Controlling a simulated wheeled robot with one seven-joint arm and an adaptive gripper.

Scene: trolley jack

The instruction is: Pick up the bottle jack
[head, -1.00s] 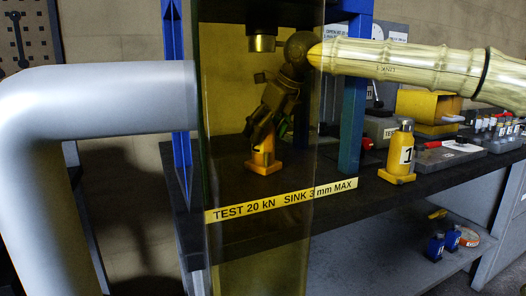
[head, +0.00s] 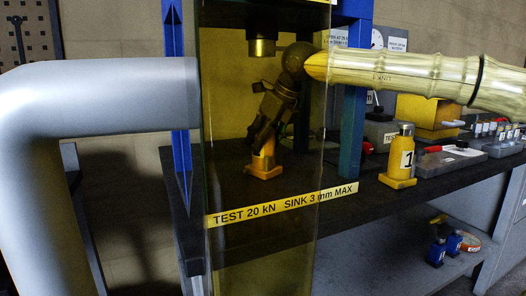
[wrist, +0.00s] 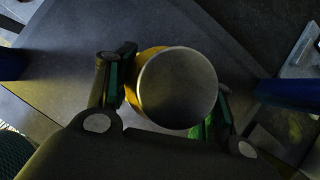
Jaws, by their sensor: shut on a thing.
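A yellow bottle jack (head: 264,163) stands upright on the dark bench inside the press, behind a tinted clear guard (head: 225,255). My gripper (head: 262,143) reaches down behind the guard and is shut on this jack's upper part, hiding much of it. In the wrist view the jack's round grey top (wrist: 177,88) fills the space between my two fingers (wrist: 168,92), with a strip of its yellow body at the left. A second yellow bottle jack (head: 401,158), marked 1, stands on the bench to the right, apart from my gripper.
The press has blue posts (head: 353,120) and a cylindrical ram (head: 262,47) above the held jack. A yellow box (head: 425,113) and grey trays lie at the right. A thick grey pipe-like shape is at the left.

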